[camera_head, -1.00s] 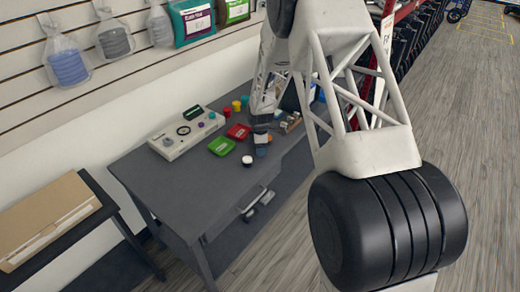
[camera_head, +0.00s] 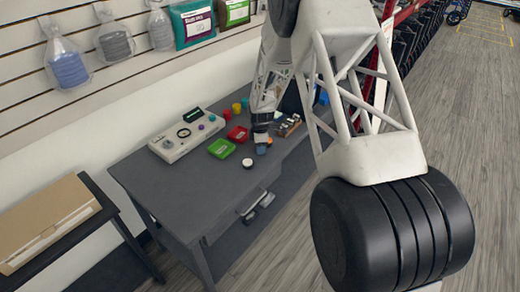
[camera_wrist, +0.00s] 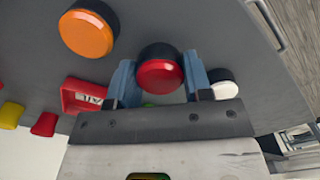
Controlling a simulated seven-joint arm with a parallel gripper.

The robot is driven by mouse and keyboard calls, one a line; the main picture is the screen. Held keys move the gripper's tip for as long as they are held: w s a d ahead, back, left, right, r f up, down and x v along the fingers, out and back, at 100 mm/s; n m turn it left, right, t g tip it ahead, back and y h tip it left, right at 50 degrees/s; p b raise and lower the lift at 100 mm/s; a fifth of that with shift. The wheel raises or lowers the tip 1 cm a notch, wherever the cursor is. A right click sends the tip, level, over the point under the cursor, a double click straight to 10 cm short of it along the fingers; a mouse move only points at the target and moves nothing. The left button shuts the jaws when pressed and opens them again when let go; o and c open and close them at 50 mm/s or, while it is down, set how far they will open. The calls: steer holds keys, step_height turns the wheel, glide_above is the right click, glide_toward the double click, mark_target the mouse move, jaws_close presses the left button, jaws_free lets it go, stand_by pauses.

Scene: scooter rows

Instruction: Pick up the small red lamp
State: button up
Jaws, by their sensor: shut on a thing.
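The small red lamp (camera_wrist: 160,75) has a round red cap on a black base. In the wrist view it sits between the two blue fingers of my gripper (camera_wrist: 160,80), which are shut on its sides. In the head view my gripper (camera_head: 261,147) is low over the right part of the grey table. The red lamp is hidden there behind my fingers. I cannot tell whether its base touches the table.
A larger orange lamp (camera_wrist: 87,32) stands near the held lamp. A white-topped lamp (camera_head: 247,162) is close by on the other side. Green (camera_head: 221,148) and red (camera_head: 237,134) trays and a control box (camera_head: 186,136) lie on the table (camera_head: 190,185). Its front left is clear.

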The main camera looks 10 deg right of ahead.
steer(key=shift+s+r, duration=0.35)
steer(key=shift+r, duration=0.55)
steer(key=s+d+r, duration=0.1)
steer(key=s, duration=1.4)
steer(key=shift+s+d+r, duration=0.15)
steer(key=shift+d, duration=0.05)
steer(key=shift+n, duration=0.3)
steer(key=w+a+r, duration=0.1)
steer(key=w+a, duration=0.4)
steer(key=w+a+r, duration=0.1)
steer(key=w+a, duration=0.4)
steer(key=w, duration=0.1)
steer(key=w+a+r, duration=0.1)
steer(key=w+a, duration=0.3)
steer(key=w, duration=0.2)
steer(key=shift+a+r, duration=0.3)
steer(key=shift+a, duration=0.1)
steer(key=w+a+r, duration=0.1)
steer(key=w+a, duration=0.2)
steer(key=a, duration=0.3)
steer(key=w+a+r, duration=0.1)
steer(key=w+a, duration=0.3)
steer(key=a, duration=0.2)
steer(key=w+a, duration=0.3)
steer(key=a, duration=0.4)
steer(key=shift+w+r, duration=0.4)
steer(key=shift+w+a+r+n, duration=0.1)
steer(key=shift+w+a+n, duration=0.15)
steer(key=shift+a, duration=0.25)
